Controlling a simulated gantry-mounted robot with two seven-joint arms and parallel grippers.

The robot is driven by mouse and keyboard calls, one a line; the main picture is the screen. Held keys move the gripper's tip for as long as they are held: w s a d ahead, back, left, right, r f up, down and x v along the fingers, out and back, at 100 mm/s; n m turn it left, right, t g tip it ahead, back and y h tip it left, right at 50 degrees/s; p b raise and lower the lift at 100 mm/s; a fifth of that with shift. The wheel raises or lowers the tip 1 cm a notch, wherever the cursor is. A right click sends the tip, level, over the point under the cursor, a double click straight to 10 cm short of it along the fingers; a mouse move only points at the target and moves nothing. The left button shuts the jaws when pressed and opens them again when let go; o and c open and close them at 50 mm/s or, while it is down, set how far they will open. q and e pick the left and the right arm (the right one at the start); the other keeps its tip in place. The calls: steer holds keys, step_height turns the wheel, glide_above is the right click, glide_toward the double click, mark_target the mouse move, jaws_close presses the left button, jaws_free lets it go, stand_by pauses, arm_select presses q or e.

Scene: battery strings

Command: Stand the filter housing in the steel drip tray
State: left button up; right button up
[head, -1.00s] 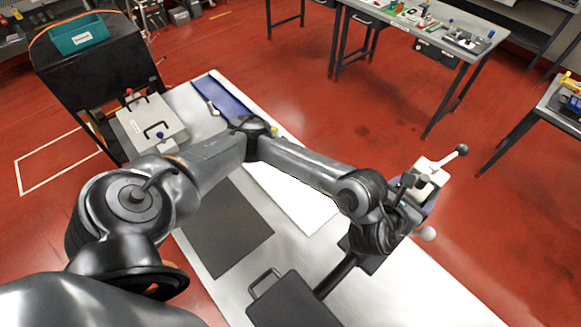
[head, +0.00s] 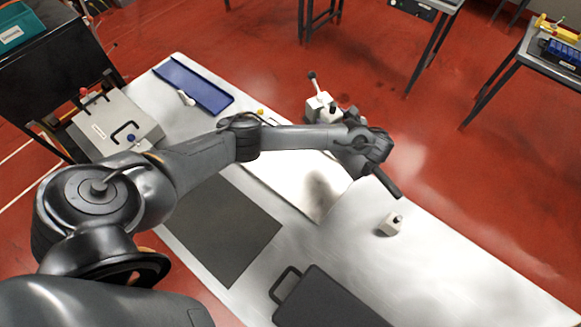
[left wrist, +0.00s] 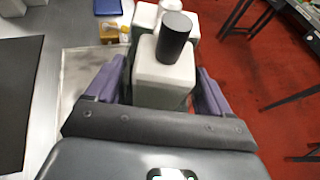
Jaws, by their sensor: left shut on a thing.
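A pale filter housing (head: 318,106) is held in my left gripper (head: 336,118), above the far long edge of the table. In the left wrist view the purple fingers close on both sides of its pale boxy body (left wrist: 163,82), with a black cylinder on top. The steel drip tray (head: 298,184) is a shiny flat rectangle on the table, nearer than the housing. Its edge also shows in the left wrist view (left wrist: 84,66), left of the gripper. My forearm hides part of the tray. My right gripper is not in view.
A dark mat (head: 222,232) and a black case (head: 325,303) lie on the near side. A small pale block with a dark knob (head: 389,226) stands right of the tray. A blue tray (head: 205,88) and a grey box (head: 117,128) are at the left. The table's right end is clear.

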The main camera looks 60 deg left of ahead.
arm_select(q)
steer(key=s+a+f+n+g+b, duration=0.25)
steer(key=s+f+n+g, duration=0.2)
steer(key=f, duration=0.45)
arm_select(e)
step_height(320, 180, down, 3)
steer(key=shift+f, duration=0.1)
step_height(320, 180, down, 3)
steer(key=b, duration=0.3)
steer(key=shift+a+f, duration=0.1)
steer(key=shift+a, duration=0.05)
arm_select(q)
glide_above(284, 160)
step_height(284, 160, down, 6)
steer(key=f, duration=0.1)
steer(key=shift+a+f+m+h+b, duration=0.1)
steer(key=shift+f+m+h+b, duration=0.4)
steer(key=shift+f, duration=1.25)
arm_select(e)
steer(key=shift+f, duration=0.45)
arm_select(q)
steer(key=shift+f, duration=0.15)
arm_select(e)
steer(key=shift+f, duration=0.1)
arm_select(q)
steer(key=o, duration=1.7)
steer(key=shift+c, duration=0.2)
